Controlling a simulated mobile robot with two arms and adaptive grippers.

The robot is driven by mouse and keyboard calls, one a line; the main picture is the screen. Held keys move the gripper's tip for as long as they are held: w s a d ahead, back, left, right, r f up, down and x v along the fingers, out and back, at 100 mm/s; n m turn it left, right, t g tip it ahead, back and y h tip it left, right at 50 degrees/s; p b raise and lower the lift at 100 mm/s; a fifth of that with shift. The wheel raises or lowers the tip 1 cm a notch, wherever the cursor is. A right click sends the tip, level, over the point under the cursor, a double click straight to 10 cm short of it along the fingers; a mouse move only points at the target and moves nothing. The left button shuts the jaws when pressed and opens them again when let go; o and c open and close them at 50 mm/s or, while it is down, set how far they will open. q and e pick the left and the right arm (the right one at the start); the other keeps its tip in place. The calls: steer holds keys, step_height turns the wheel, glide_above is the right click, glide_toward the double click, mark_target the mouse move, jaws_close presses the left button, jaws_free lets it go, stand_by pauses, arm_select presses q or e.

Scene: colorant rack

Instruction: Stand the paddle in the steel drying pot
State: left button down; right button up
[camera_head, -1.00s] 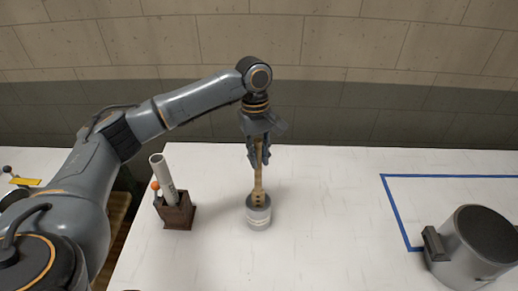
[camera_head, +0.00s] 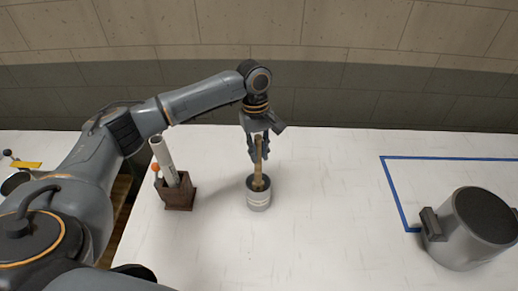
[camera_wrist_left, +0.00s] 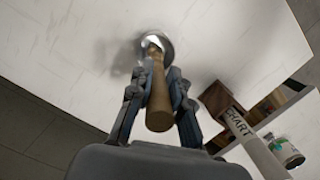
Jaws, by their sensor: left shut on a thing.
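The wooden paddle (camera_head: 259,160) is upright in my left gripper (camera_head: 258,152), whose fingers are shut on its handle. The paddle's lower end is inside the mouth of the small steel drying pot (camera_head: 258,199), which stands on the white table. The pot's wall hides that end, so I cannot tell whether it touches the bottom. In the left wrist view, the paddle handle (camera_wrist_left: 159,100) lies between the two fingers (camera_wrist_left: 158,112), and the shiny pot (camera_wrist_left: 152,42) is beyond it. My right gripper is not in view.
A large grey pot (camera_head: 462,238) stands at the right, by a blue outline (camera_head: 394,190). The table between is clear.

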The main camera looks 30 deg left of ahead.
arm_select(q)
steer(key=c, duration=1.2)
jaws_free()
steer(key=shift+o, duration=0.2)
step_height(320, 180, up, 12)
steer(key=w+a, duration=0.1)
steer(key=shift+a, duration=0.15)
